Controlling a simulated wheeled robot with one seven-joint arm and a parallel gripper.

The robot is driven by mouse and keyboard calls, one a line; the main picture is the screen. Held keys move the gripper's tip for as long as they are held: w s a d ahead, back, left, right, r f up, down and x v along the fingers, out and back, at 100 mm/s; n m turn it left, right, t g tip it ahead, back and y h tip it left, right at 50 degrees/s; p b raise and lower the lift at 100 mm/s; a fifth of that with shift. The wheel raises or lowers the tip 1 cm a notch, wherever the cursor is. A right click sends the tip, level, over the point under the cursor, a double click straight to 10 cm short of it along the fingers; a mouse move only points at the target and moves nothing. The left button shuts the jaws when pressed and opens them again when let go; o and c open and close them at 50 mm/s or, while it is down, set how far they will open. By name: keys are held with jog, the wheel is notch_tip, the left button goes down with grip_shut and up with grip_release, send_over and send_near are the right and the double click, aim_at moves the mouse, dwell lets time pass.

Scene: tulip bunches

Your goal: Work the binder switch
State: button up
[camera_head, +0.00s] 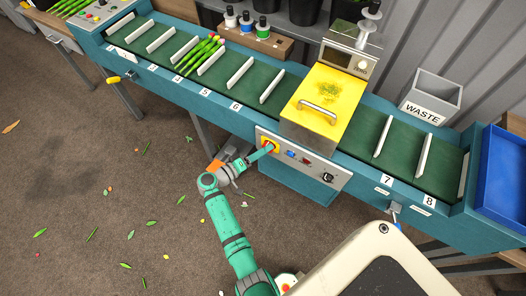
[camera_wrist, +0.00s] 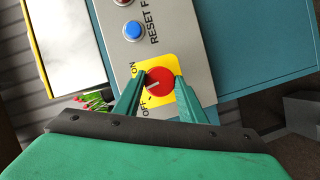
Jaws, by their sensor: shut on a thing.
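The binder switch is a red rotary knob (camera_wrist: 159,82) on a yellow plate (camera_wrist: 143,66) marked ON and OFF. In the head view the yellow plate (camera_head: 270,145) is at the left end of the grey control panel (camera_head: 340,178). My gripper (camera_wrist: 160,88) has one green finger on each side of the knob and is shut on it. In the head view my gripper (camera_head: 264,151) reaches the panel from the lower left. A short pale mark shows on the knob's face; I cannot tell for sure which label it points to.
A blue RESET button (camera_wrist: 134,31) sits beside the switch. The yellow binder cover (camera_head: 325,98) stands above the panel. A tulip bunch (camera_head: 200,56) lies on the green conveyor (camera_head: 235,75). A WASTE bin (camera_head: 433,95) is behind. The floor at left is open, with scattered leaves.

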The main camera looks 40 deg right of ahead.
jog(key=shift+s+f+n+g+h, duration=0.15)
jog(key=shift+n+h, duration=0.5)
jog(key=shift+n, duration=0.85)
jog(key=shift+w+f+n+g+h, duration=0.15)
jog(key=shift+n+h, duration=0.5)
jog(key=shift+n, duration=0.85)
jog(key=shift+s, duration=0.15)
jog(key=o, duration=1)
jog(key=shift+o, duration=0.2)
jog(key=a, duration=1.1)
jog(key=shift+f, duration=0.4)
